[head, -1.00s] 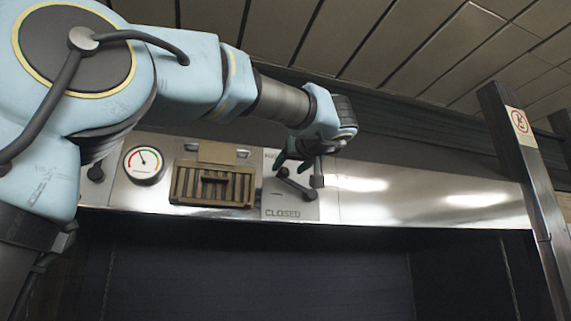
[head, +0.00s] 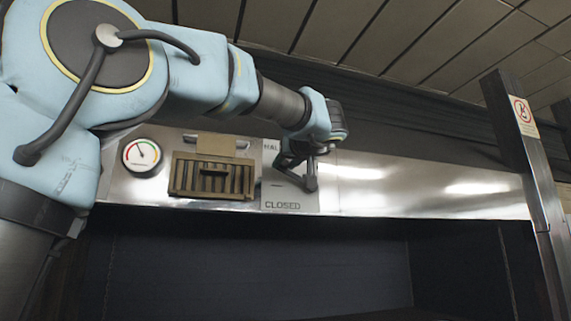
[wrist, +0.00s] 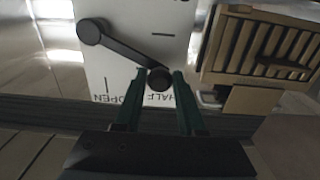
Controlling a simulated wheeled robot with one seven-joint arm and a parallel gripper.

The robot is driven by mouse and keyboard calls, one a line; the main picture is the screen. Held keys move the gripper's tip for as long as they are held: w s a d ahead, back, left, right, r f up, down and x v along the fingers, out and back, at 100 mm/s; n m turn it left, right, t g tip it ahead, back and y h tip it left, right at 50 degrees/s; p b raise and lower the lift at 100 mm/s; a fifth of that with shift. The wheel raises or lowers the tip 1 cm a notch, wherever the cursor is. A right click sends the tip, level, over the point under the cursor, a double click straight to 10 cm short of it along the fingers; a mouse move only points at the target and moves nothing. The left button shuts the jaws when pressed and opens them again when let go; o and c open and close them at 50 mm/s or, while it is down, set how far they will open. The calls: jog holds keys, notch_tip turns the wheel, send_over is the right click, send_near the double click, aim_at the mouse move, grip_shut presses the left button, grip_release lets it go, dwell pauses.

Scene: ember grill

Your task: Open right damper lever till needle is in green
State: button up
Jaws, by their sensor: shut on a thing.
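The right damper lever (wrist: 125,46) is a dark bar on a pale plate. In the wrist view its pivot is at the upper left and its round knob (wrist: 159,79) is between my green fingertips. My gripper (wrist: 160,84) is shut on this knob, close to the HALF lettering. In the head view my gripper (head: 292,162) covers much of the lever on the plate marked CLOSED (head: 282,205). The round gauge (head: 141,156) has a coloured arc, and its needle leans up and left, outside the green as far as I can see.
A brown slatted vent (head: 212,180) sits between the gauge and the lever plate. It is close beside my gripper in the wrist view (wrist: 265,45). A dark post with a sign (head: 523,115) stands at the right. The steel panel right of the plate is clear.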

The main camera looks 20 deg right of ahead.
grip_shut()
dwell(0.8)
